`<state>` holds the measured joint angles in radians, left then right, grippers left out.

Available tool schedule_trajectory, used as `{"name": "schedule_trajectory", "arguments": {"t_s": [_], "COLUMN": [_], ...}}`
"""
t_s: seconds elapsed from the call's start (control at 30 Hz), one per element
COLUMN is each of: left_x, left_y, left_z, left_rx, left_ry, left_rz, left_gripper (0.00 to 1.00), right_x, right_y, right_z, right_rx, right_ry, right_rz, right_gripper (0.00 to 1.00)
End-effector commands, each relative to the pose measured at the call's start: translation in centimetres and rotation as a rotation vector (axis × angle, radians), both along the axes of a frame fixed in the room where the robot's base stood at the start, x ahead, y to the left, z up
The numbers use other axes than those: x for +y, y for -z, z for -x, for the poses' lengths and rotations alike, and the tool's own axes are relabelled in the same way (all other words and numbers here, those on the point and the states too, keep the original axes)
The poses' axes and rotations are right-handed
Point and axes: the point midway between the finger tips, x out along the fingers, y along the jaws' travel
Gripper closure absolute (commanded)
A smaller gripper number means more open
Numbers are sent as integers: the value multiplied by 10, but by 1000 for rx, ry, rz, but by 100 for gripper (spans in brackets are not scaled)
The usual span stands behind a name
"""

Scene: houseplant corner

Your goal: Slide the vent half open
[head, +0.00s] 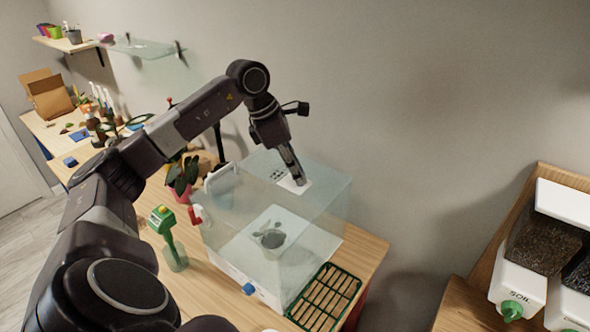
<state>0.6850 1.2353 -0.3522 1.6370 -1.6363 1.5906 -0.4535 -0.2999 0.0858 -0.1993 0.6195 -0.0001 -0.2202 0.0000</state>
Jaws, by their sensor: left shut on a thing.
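A clear propagator box (322,245) stands on the wooden bench, with a small potted seedling (270,236) visible inside. On its clear lid lies a white vent plate (287,184), with a group of dark holes or marks (224,180) further left on the lid. My left gripper (297,180) reaches down from above, its fingers shut at the vent plate. The fingers hide part of the plate, and how far the vent is open is too small to tell. My right gripper is out of view.
A green-topped bottle (166,232) and a leafy potted plant (182,178) stand left of the box. A green slatted tray (325,297) lies at its front right. A soil bin (520,280) is at the far right. The wall is close behind.

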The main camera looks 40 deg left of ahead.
Motion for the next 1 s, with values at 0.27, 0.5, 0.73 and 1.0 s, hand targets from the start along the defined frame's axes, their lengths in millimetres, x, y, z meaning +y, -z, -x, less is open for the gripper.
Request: {"name": "schedule_trajectory", "arguments": {"t_s": [0.27,0.5,0.73,1.0], "left_x": [3,4,14,28], "left_y": [-3,-6,-40,-91], "left_z": [-1,0,10,27], "left_rx": [-7,-7,-11,-11], "left_ry": [-7,-7,-9,-9], "left_rz": [-3,-4,-5,-2], "left_gripper": [67,67,67,67], "right_x": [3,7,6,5], "right_y": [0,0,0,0], "right_z": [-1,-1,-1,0], "right_rx": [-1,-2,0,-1], "right_ry": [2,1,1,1], "right_rz": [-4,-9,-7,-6], "right_gripper": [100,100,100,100]}}
